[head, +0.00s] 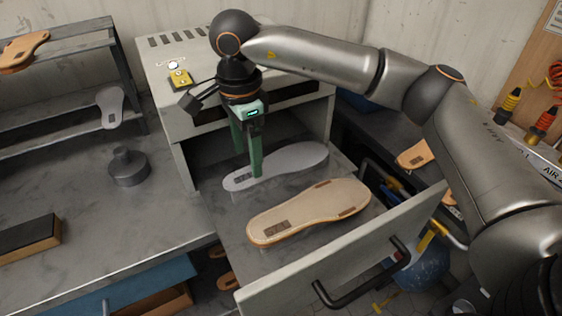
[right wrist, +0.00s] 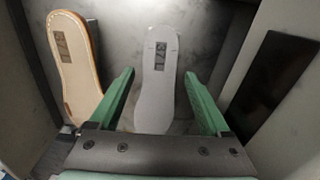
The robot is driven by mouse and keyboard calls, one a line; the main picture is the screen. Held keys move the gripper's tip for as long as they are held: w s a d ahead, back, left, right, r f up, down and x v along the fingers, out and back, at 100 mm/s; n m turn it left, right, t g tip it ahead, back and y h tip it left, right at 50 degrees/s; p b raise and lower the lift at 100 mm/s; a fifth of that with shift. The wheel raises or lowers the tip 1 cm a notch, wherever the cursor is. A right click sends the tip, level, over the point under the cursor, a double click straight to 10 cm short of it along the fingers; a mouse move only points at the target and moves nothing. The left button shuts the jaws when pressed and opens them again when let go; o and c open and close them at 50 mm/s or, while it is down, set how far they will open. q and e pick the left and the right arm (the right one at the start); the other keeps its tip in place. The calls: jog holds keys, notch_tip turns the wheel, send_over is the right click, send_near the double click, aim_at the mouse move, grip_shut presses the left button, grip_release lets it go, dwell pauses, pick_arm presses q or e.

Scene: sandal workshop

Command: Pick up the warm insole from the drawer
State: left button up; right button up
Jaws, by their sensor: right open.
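The open drawer (head: 225,235) of the grey cabinet holds a flat grey insole (head: 292,159) at the back and a thicker tan sole (head: 312,209) with a stitched edge in front. Both lie flat, apart from each other; warmth cannot be seen. My right gripper (head: 247,165) points down over the left part of the grey insole, and one green finger hides a bit of it. In the right wrist view, the grey insole (right wrist: 155,95) lies between the open fingers, and the tan sole (right wrist: 73,60) is outside them, to the left. I cannot tell whether the fingertips touch anything. My left gripper is out of view.
The cabinet body (head: 160,90) rises behind and over the drawer's back. The drawer front with its black handle (head: 365,280) stands at the near side. A dark round weight (head: 128,168) stands on the bench at left, near a shelf rack (head: 75,85).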

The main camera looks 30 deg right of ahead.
aim_at(249, 175)
notch_tip(249, 175, down, 4)
jog(key=shift+r, duration=0.2)
jog(key=shift+f, duration=0.25)
dwell(0.4)
jog(key=c, duration=1.1)
jog(key=shift+r, duration=0.15)
